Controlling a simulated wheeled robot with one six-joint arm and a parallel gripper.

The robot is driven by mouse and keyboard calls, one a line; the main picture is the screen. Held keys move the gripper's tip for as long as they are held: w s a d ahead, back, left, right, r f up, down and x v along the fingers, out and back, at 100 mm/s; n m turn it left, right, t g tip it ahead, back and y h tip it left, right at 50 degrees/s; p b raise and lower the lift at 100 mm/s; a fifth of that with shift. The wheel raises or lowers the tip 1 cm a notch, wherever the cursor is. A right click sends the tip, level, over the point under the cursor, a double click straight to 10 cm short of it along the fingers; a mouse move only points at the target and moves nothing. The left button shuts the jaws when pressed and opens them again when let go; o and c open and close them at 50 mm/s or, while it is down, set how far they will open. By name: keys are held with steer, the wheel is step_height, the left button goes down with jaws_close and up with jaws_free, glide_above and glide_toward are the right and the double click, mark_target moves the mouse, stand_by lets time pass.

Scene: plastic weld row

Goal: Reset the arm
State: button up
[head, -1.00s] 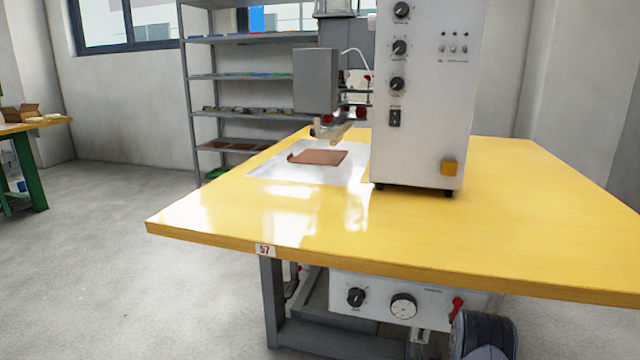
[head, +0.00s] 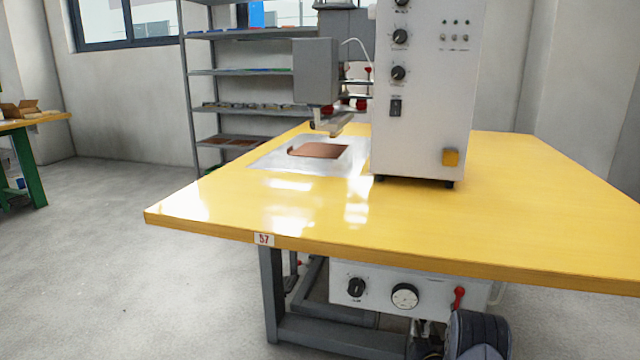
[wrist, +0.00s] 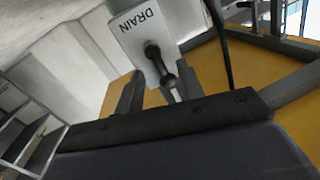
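My gripper (wrist: 159,91) shows in the wrist view as two grey fingers standing apart, above a dark body across the bottom. A white plate marked "DRAIN" (wrist: 133,28), its lettering upside down, is beyond the fingers. A black lever (wrist: 152,52) on it reaches toward the gap between the fingers, nearer the right one. I see no finger closed on it, but cannot tell whether they touch.
A yellow table (head: 240,205) fills the middle, bearing a tall white machine (head: 425,110) and a brown sheet (head: 320,151). Below it is a control box (head: 380,292) with a red lever (head: 459,297). A shelf rack (head: 232,72) stands behind. Floor (head: 100,260) is clear at left.

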steer(key=s+a+r+n+g+h+p, duration=0.1)
steer(key=s+r+n+p, duration=0.1)
steer(key=s+n, duration=0.35)
steer(key=s+a+r+n+g+p, duration=0.1)
steer(key=s+n+p, duration=0.1)
steer(key=s+n, duration=0.35)
steer(key=shift+n, duration=0.6)
steer(key=shift+a+b+x, duration=0.15)
steer(key=shift+b+x, duration=0.55)
steer(key=shift+x, duration=1.2)
steer(key=shift+a+b+x, duration=0.2)
steer(key=shift+b+x, duration=0.5)
steer(key=shift+x, duration=1.15)
steer(key=shift+w+r, duration=0.1)
steer(key=shift+r, duration=0.05)
